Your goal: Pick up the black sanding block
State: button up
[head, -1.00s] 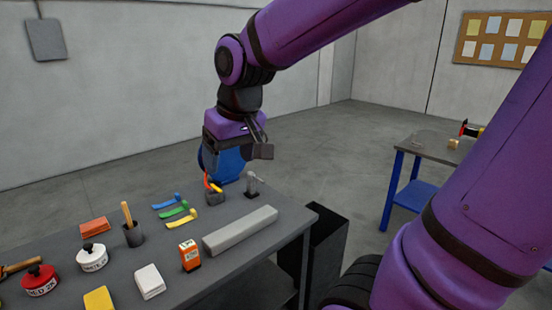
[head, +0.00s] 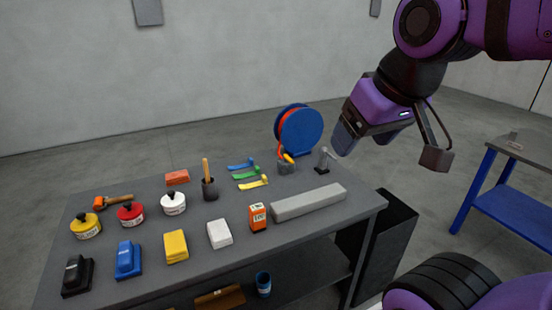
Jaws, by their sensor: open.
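The black sanding block (head: 77,275) sits at the front left corner of the grey table (head: 330,222) in the head view. A blue block (head: 129,260) of similar shape stands to its right. My gripper (head: 392,152) is open and empty. It hangs in the air above and beyond the table's right end, far from the black block. Nothing hides the black block.
Near it stand yellow (head: 86,226), red (head: 130,213) and white (head: 173,203) tins, a yellow block (head: 176,246) and a white block (head: 219,234). A long grey bar (head: 308,203) lies at the right. A black bin (head: 385,245) stands beside the table.

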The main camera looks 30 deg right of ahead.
aim_at(78, 277)
jog(key=u, duration=2.65)
jog(key=z, duration=1.5)
jog(key=i+l+u, duration=0.1)
jog(key=i+u, duration=0.25)
jog(key=i, duration=0.35)
